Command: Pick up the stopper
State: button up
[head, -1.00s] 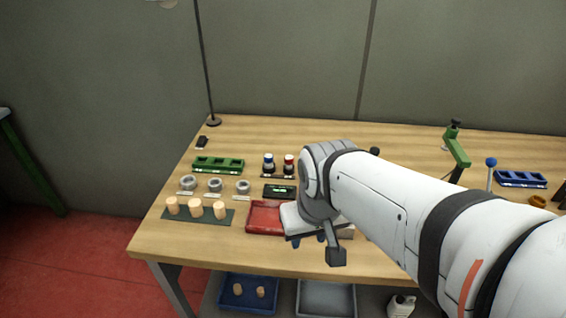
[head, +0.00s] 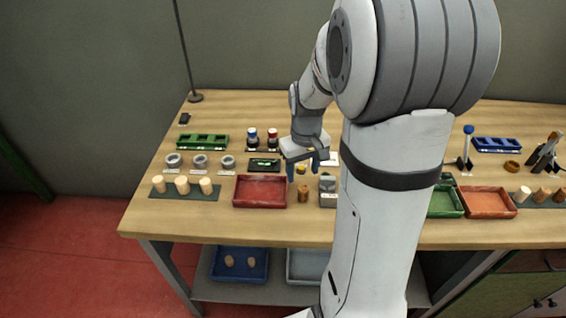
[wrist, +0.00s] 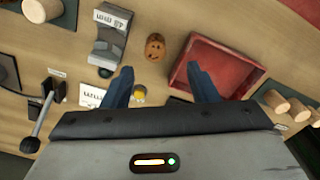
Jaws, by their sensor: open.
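A brown cork stopper (head: 303,193) stands alone on the table between the red tray (head: 260,191) and a small grey block device (head: 328,190). In the wrist view the same stopper (wrist: 155,46) shows dark specks on its face and lies beyond the fingertips, roughly between their lines. My gripper (head: 303,168) points down above the table, just behind the stopper in the head view. Pale stoppers (head: 182,185) stand on a dark green mat at the left.
The red tray (wrist: 213,68) and grey device (wrist: 112,38) flank the stopper closely. A small yellow object (wrist: 139,93) lies near one finger. Green and orange trays (head: 487,202) and more stoppers (head: 541,195) are at the right. A blue bin (head: 240,264) sits on the lower shelf.

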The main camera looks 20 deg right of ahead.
aim_at(303, 187)
jog(key=shift+w+d+f, duration=0.45)
jog(key=shift+d+f, duration=0.05)
jog(key=shift+f, duration=0.25)
jog(key=f, duration=0.7)
jog(key=shift+s+a+f+p, duration=0.1)
jog(key=shift+s+f+p, duration=0.15)
jog(key=shift+p, duration=0.15)
jog(key=shift+c, duration=0.4)
jog(key=c, duration=0.9)
jog(key=shift+r, duration=0.1)
jog(key=shift+c, duration=0.2)
